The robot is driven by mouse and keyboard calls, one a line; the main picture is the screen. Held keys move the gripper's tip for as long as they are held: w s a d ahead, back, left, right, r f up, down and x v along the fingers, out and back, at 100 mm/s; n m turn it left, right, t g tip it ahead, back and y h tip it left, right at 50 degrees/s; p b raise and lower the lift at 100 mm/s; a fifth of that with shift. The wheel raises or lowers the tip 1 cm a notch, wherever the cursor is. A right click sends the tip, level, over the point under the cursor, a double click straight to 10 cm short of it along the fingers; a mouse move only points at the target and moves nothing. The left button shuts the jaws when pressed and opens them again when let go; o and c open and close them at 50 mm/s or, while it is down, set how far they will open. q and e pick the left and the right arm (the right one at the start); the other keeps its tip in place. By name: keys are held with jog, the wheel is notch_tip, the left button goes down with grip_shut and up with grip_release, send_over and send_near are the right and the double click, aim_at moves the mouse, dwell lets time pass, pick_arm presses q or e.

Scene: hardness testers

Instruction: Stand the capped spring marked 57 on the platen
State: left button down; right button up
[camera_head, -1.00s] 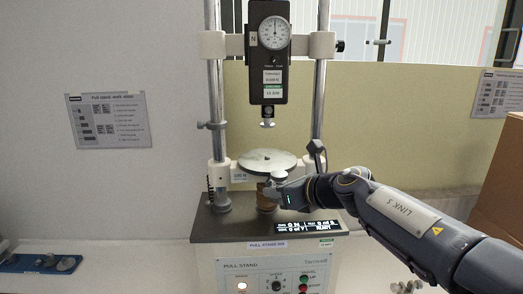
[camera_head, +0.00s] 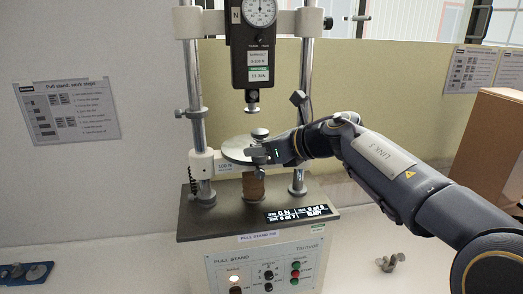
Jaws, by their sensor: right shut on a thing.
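The round metal platen (camera_head: 233,152) sits on the pull stand, below the force gauge (camera_head: 253,55) and its small round tip (camera_head: 252,107). My right gripper (camera_head: 260,152) comes in from the right and is shut on the capped spring, whose pale round cap (camera_head: 260,132) shows above the fingers. The gripper and spring overlap the right part of the platen in the picture. The spring's coils and lower end are hidden by the fingers, so I cannot tell whether it touches the platen. No 57 mark is readable. My left gripper is not in view.
The stand's two upright posts (camera_head: 194,100) flank the platen, with a dark lever (camera_head: 299,99) at the right. A small metal part (camera_head: 391,262) lies on the bench at right. A blue tray (camera_head: 10,283) with parts is at lower left. A cardboard box (camera_head: 497,150) stands far right.

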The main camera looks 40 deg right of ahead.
jog(key=shift+w+d, duration=0.4)
jog(key=shift+w, duration=0.3)
jog(key=shift+w+d, duration=0.35)
jog(key=shift+w, duration=0.35)
jog(key=shift+w+d, duration=0.4)
jog(key=shift+w, duration=0.3)
jog(key=shift+w+d+f, duration=0.1)
jog(key=shift+w+d, duration=0.35)
jog(key=shift+w, duration=0.3)
jog(key=shift+w+d+r, duration=0.1)
jog(key=shift+w+d, duration=0.3)
jog(key=shift+w, duration=0.4)
jog(key=shift+w+d+f, duration=0.1)
jog(key=shift+w+d, duration=0.35)
jog(key=shift+w, duration=0.3)
jog(key=shift+f, duration=0.35)
jog(key=shift+f, duration=0.1)
jog(key=o, duration=1.5)
jog(key=shift+c, duration=0.2)
jog(key=shift+s, duration=0.15)
jog(key=shift+s+d+b, duration=0.2)
jog(key=shift+s+d, duration=0.05)
jog(key=shift+s, duration=0.85)
jog(key=shift+s+d+b, duration=0.2)
jog(key=shift+s, duration=0.9)
jog(key=shift+s+d+b, duration=0.2)
jog(key=shift+s+d, duration=0.05)
jog(key=shift+s, duration=0.85)
